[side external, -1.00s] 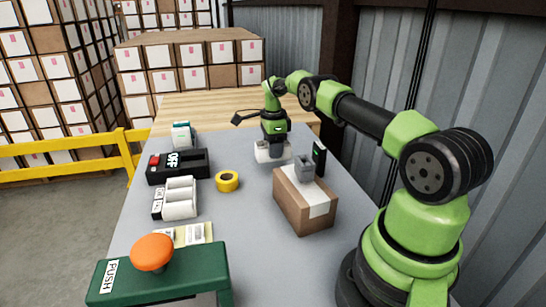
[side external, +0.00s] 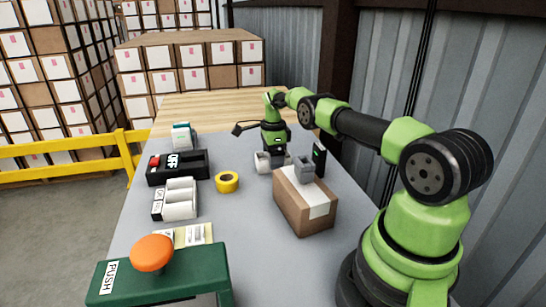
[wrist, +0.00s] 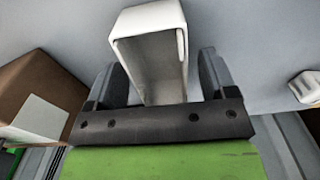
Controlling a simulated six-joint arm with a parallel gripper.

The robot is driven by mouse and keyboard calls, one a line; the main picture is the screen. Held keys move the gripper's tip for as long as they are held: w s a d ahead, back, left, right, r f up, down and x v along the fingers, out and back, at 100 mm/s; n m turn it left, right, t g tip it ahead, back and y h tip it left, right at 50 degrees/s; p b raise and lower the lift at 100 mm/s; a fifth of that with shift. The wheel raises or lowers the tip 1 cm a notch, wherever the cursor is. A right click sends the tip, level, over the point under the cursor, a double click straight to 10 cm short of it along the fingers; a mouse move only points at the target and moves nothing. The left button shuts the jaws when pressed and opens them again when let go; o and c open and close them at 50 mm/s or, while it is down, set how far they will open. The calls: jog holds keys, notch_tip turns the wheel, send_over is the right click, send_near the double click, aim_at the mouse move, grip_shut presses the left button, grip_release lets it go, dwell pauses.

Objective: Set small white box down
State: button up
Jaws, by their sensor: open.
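The small white box (side external: 262,163) is at the far side of the grey table, behind the brown carton. In the wrist view the white box (wrist: 147,22) lies between the two fingers, and a shaded recess or side shows below its bright edge. My gripper (side external: 274,160) points down over it. In the wrist view my gripper (wrist: 161,82) is open, with one dark finger on each side of the box and a visible gap at both sides. The box appears to rest on the table, though its underside is hidden.
A brown carton (side external: 290,208) with a grey block (side external: 304,169) on it stands close in front. A dark upright device (side external: 319,157) is to the right. Yellow tape (side external: 227,182), a black switch box (side external: 189,168) and white cartons (side external: 180,199) lie left.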

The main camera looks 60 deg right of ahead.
notch_tip(320, 180, up, 12)
jog(key=s+a+r+n+t, duration=0.3)
jog(key=a+r+n, duration=0.8)
jog(key=a+r, duration=0.55)
jog(key=s+a+r+n+t, duration=0.2)
jog(key=s+a+r+n, duration=0.35)
jog(key=s, duration=0.35)
jog(key=s+a+f+n+t+y, duration=0.1)
jog(key=s+a+f+n, duration=0.1)
jog(key=s, duration=0.4)
jog(key=s+a+f+n+t+y, duration=0.1)
jog(key=s+a+f+n, duration=0.1)
jog(key=s+a+n, duration=0.2)
jog(key=shift+s+f, duration=0.35)
jog(key=shift+s, duration=0.5)
